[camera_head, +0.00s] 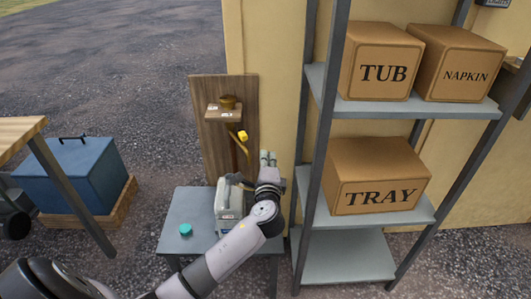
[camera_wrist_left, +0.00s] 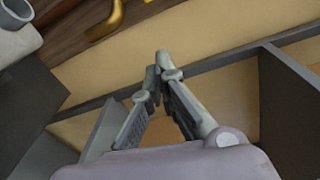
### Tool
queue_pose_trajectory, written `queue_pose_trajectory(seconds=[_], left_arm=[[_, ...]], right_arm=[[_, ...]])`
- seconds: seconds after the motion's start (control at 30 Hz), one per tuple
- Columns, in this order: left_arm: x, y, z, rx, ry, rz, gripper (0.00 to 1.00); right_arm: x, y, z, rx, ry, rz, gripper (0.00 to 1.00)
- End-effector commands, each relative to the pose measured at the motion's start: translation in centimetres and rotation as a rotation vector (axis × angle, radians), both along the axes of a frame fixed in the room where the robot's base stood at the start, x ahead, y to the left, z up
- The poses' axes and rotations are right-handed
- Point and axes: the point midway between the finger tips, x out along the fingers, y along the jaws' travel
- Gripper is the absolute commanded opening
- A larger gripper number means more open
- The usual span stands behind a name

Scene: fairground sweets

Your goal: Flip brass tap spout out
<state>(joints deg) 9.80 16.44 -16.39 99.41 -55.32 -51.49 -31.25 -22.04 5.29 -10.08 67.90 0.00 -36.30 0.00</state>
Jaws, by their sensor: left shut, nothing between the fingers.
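The brass tap and its pipe (camera_head: 235,148) are on an upright wooden board (camera_head: 208,150) against the wall. A bright yellow piece (camera_head: 242,135) sits on the brass. Part of the brass, with a curved end, shows at the upper left of the left wrist view (camera_wrist_left: 106,22). My left gripper (camera_head: 268,158) is shut and empty, just right of the board, with its fingers pointing up. In the left wrist view its fingertips (camera_wrist_left: 157,72) meet, apart from the brass. Which way the spout points is hard to tell.
A shelf rack (camera_head: 318,180) with TUB, NAPKIN and TRAY boxes stands close to the right of my gripper. A grey canister (camera_head: 228,203) and a teal cap (camera_head: 186,230) are on the low table (camera_head: 178,248). A blue cooler (camera_head: 75,175) sits at left.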

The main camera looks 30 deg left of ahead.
Motion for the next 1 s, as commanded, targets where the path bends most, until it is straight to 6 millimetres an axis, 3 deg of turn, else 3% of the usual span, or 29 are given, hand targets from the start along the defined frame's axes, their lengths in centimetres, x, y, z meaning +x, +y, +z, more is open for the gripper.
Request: queue_pose_trajectory(seconds=[0.5,0.7,1.0], left_arm=[[8.3,4.9,-0.8,-0.004,0.002,0.002,0.0],[5.7,6.6,-0.1,-0.004,0.003,0.0,0.0],[4.9,7.2,0.1,-0.007,0.002,-0.001,0.0]], right_arm=[[2.7,0.4,2.4,0.003,-0.022,-0.005,1.0],[0.9,0.2,1.0,0.0,-0.005,-0.002,1.0],[0.3,0.1,0.3,0.001,-0.002,-0.001,1.0]])
